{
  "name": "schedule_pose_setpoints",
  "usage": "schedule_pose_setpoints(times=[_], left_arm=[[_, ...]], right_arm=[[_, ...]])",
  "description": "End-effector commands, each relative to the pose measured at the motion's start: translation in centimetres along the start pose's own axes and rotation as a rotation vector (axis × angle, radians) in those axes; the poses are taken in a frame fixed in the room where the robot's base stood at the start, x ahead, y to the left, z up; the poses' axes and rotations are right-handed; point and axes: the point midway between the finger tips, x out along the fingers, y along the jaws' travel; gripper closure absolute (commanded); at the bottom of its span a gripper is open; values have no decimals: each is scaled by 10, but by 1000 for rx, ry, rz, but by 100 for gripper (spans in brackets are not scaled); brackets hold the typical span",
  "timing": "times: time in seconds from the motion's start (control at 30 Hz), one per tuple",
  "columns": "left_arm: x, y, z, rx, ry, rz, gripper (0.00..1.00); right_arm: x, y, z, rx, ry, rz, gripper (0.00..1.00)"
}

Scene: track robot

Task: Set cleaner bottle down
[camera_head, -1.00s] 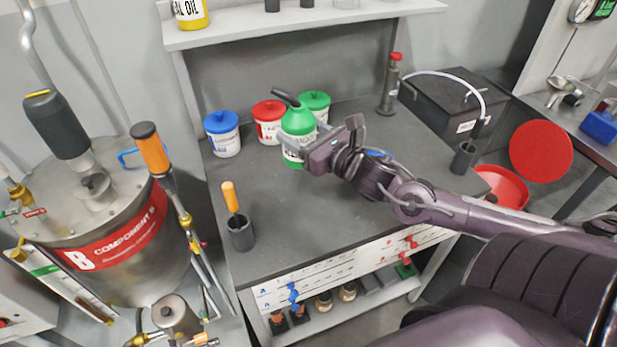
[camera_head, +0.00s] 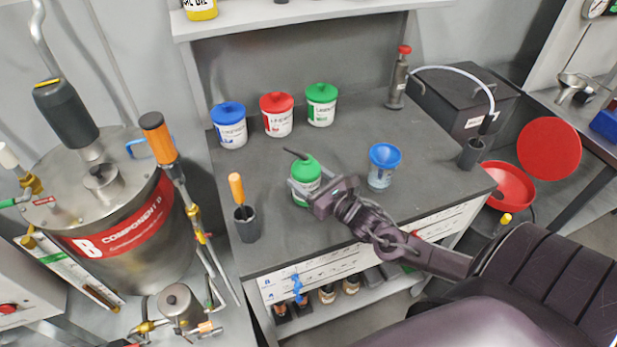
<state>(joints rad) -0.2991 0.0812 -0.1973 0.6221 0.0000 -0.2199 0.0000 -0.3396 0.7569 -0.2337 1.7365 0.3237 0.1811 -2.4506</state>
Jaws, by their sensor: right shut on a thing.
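The cleaner bottle (camera_head: 305,170) has a green top, a dark curved spout and a white lower body. It stands upright over the front middle of the grey workbench (camera_head: 270,225). My right gripper (camera_head: 307,190) is shut on the bottle from its right side and hides part of its body. I cannot tell whether the bottle's base touches the bench. My left gripper is not in view.
A blue-topped cup (camera_head: 383,165) stands just right of the bottle. Blue (camera_head: 229,125), red (camera_head: 277,114) and green (camera_head: 321,104) lidded tubs line the back. An orange-handled tool in a dark holder (camera_head: 246,224) stands left. Bench between tubs and bottle is clear.

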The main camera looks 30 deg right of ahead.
Motion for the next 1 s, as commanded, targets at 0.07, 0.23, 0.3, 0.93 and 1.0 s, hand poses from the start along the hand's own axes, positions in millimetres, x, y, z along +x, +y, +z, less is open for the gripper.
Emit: schedule_pose_setpoints(times=[0.07,0.23,0.3,0.93,1.0], left_arm=[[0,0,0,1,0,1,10],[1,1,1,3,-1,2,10],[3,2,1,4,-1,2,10],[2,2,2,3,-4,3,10],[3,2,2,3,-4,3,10]], right_arm=[[1,0,2,-1,-5,0,75],[0,0,1,-1,-4,0,75],[0,0,-2,-1,-4,0,75],[-10,0,-2,0,3,0,15],[-20,0,-2,-1,5,2,15]])
